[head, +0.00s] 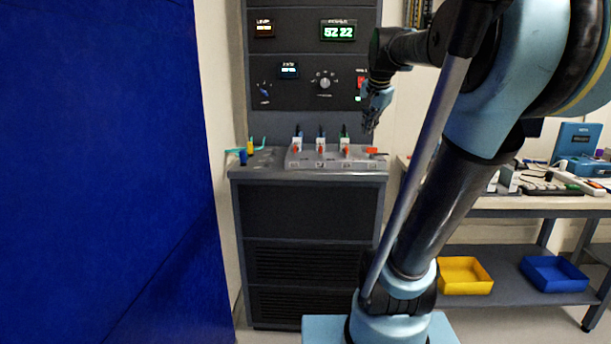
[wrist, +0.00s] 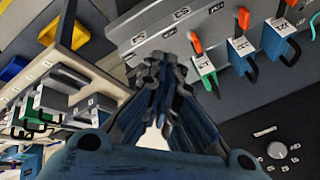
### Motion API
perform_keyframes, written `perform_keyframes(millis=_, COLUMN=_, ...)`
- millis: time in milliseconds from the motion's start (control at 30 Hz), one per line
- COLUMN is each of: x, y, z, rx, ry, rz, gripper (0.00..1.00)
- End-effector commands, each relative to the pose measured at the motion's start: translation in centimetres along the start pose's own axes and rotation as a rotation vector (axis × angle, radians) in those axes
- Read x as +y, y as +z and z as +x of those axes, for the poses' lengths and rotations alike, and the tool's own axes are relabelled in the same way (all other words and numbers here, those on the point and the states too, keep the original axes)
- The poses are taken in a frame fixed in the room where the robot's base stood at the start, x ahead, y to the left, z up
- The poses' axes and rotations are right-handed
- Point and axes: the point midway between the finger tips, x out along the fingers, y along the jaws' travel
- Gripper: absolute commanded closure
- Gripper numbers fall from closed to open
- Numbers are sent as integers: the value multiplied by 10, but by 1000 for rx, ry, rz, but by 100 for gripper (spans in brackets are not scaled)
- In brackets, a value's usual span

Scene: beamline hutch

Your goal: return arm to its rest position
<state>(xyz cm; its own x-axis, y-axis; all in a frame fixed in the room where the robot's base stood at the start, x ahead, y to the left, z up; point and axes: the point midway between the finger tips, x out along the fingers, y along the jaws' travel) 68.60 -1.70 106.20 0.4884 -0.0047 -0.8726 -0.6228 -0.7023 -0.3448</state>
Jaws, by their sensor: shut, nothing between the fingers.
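My gripper (head: 374,110) hangs fingers down in front of the rack panel, at the right above the ledge, in the head view. In the wrist view my gripper (wrist: 160,62) is shut and empty, its fingertips close together. A grey block (head: 300,160) on the ledge carries several white-labelled locks or plugs with orange-red parts. The block also shows at the top of the wrist view (wrist: 140,40), beyond my fingertips. My gripper appears apart from the block. My arm rises at the right of the head view and reaches back toward the rack.
The rack (head: 305,215) has lit displays and knobs above its ledge. A blue wall panel (head: 100,170) fills the left. At the right a workbench (head: 530,203) holds equipment, with a yellow bin (head: 465,276) and a blue bin (head: 555,274) on its lower shelf.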

Motion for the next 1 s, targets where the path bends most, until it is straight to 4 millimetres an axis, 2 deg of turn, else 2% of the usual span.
perform_keyframes(millis=33, x=19, y=22, z=10, rx=-17, ry=14, rz=-55, gripper=100)
perform_keyframes(millis=400, x=158, y=175, z=85, rx=-178, ry=98, rz=-513, gripper=100)
perform_keyframes(millis=500, x=193, y=212, z=105, rx=-222, ry=110, rz=-623, gripper=100)
perform_keyframes(millis=600, x=221, y=240, z=120, rx=-259, ry=116, rz=-711, gripper=100)
perform_keyframes(millis=700, x=239, y=259, z=131, rx=-284, ry=118, rz=-771, gripper=100)
perform_keyframes(millis=800, x=248, y=270, z=136, rx=-299, ry=119, rz=-803, gripper=100)
perform_keyframes(millis=1000, x=249, y=271, z=137, rx=-301, ry=119, rz=-808, gripper=100)
